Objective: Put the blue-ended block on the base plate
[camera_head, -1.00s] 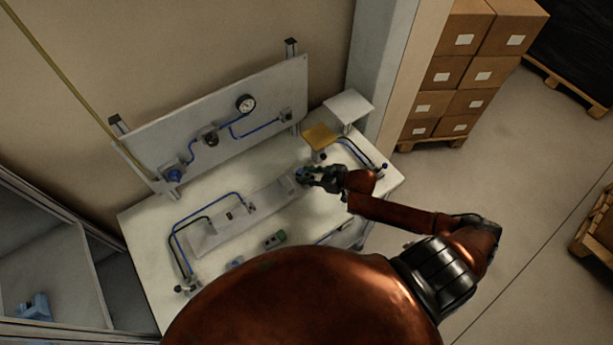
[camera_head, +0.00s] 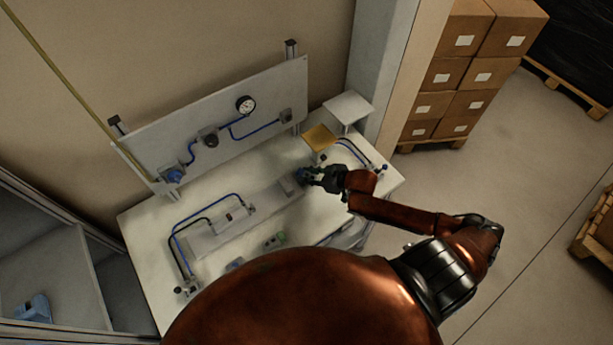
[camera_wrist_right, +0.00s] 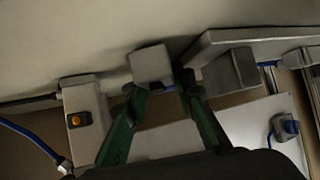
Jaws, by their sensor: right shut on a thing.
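The long grey base plate (camera_head: 215,238) lies on the white table. My right gripper (camera_head: 307,175) is at its far right end, shut on the blue-ended block (camera_head: 301,174). I cannot tell whether the block touches the plate or table. My left gripper is not in view.
A small block (camera_head: 233,212) sits on the plate's left part. Hoses (camera_head: 208,204) curve around that end. A yellow pad (camera_head: 319,137) is behind the gripper. An upright panel (camera_head: 240,125) with a gauge (camera_head: 245,104) stands at the back.

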